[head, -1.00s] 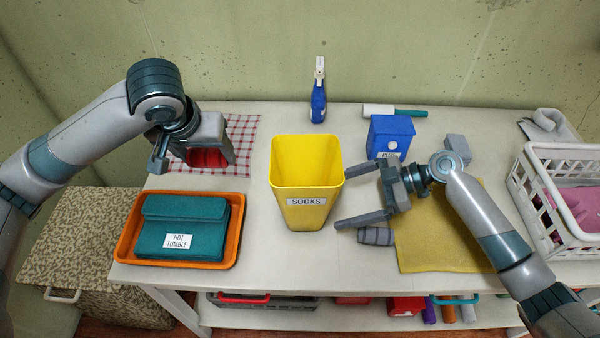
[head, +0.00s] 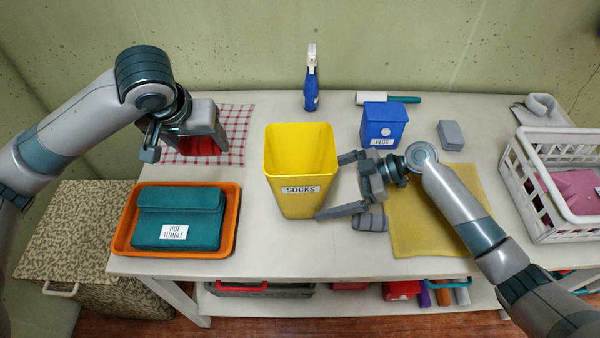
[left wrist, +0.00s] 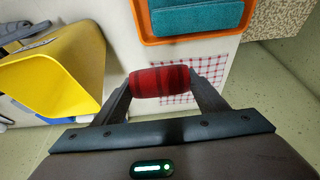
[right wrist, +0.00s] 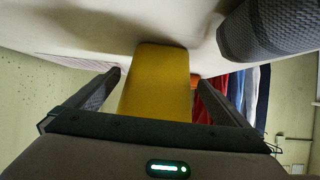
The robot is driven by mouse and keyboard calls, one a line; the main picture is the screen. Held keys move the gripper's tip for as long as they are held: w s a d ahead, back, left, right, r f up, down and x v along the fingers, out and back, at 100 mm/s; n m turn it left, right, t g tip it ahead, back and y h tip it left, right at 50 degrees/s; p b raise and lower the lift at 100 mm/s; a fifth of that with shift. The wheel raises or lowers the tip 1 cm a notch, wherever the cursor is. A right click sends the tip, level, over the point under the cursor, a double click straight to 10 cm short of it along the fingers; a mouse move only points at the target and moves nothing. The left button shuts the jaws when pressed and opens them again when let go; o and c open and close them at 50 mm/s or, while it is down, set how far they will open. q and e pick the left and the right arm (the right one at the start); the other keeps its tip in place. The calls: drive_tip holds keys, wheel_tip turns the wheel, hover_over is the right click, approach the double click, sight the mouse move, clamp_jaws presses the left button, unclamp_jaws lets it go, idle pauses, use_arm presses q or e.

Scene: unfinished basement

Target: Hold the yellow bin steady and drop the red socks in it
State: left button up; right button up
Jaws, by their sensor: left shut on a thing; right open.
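The yellow bin (head: 300,202), labelled SOCKS, stands upright and looks empty on the table; it also shows in the left wrist view (left wrist: 55,75) and the right wrist view (right wrist: 157,85). My left gripper (head: 188,147) is shut on the red socks (left wrist: 160,82), a striped roll, above the checked cloth left of the bin. My right gripper (head: 334,185) is open at the bin's right side. One finger is near its back corner and the other overlaps its front right edge. I cannot tell whether they touch the bin.
An orange tray (head: 119,243) with a teal pouch (head: 180,212) is at front left. A grey roll (head: 371,221) lies beside my right gripper, by a yellow cloth (head: 420,235). A blue box (head: 384,124), spray bottle (head: 311,85) and white basket (head: 555,225) stand behind and right.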

use_arm(q)
drive_tip(key=shift+f+b, duration=0.6)
drive_tip(key=shift+b, duration=0.05)
use_arm(e)
drive_tip(key=x, duration=0.4)
drive_tip(key=shift+a+f, duration=0.1)
drive_tip(key=shift+f, duration=0.1)
use_arm(q)
drive_tip(key=shift+f+b, duration=0.35)
use_arm(e)
drive_tip(key=shift+a+f, duration=0.3)
drive_tip(key=shift+a, duration=0.3)
use_arm(q)
drive_tip(key=shift+f, duration=0.1)
use_arm(e)
drive_tip(key=shift+a, duration=0.3)
drive_tip(key=shift+c, duration=0.6)
drive_tip(key=c, duration=0.5)
use_arm(q)
drive_tip(key=d+r+m+g+h, duration=0.1)
drive_tip(key=d+r+m+h, duration=0.2)
drive_tip(key=d+r+m, duration=0.6)
drive_tip(key=d+r, duration=0.5)
drive_tip(key=d, duration=0.4)
drive_tip(key=shift+w+d+r, duration=0.2)
drive_tip(key=shift+w+d, duration=0.05)
